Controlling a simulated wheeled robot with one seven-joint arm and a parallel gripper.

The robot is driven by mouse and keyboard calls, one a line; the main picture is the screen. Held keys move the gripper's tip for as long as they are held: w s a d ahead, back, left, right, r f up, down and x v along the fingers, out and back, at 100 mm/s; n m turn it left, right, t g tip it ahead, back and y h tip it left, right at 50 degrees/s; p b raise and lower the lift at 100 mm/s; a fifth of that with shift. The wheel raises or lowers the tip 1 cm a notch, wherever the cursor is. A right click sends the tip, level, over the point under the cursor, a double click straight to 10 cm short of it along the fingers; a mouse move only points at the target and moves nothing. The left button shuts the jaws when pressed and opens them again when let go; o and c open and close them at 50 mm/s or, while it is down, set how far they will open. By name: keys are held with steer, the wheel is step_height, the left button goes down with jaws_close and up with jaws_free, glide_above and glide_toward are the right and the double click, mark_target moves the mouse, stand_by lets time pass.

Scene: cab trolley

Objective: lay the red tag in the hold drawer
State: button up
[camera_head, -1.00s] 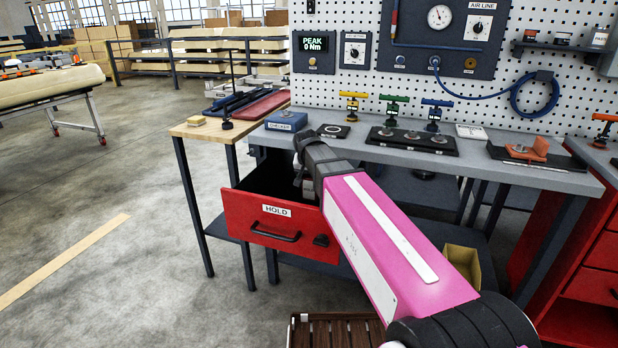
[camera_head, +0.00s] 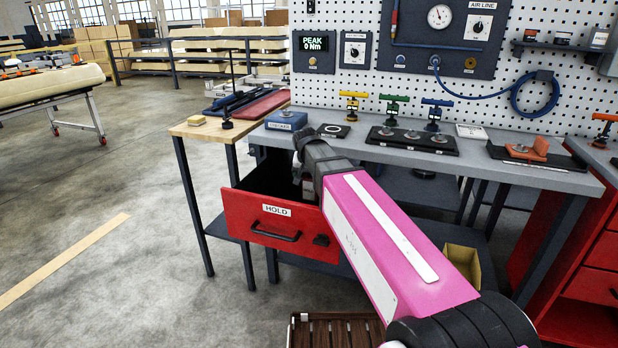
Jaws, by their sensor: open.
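The red hold drawer (camera_head: 258,228), with a white HOLD label and a black handle, is pulled out from under the grey bench. Its dark inside shows only in part. My gripper (camera_head: 306,188) is at the drawer's open top, near its right side. My own pink arm and dark wrist hide most of it, and the fingertips are hard to make out. It is open. I cannot see the red tag in this view; the drawer's floor is in shadow and partly covered by my arm.
The grey bench top (camera_head: 460,170) holds a blue box (camera_head: 286,121), a dark plate with knobs (camera_head: 412,140) and an orange block (camera_head: 530,149). A wooden side table (camera_head: 205,132) stands left of the drawer. The floor in front at left is clear.

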steer(key=v, duration=1.1)
steer(key=shift+f, duration=0.1)
stand_by(1.0)
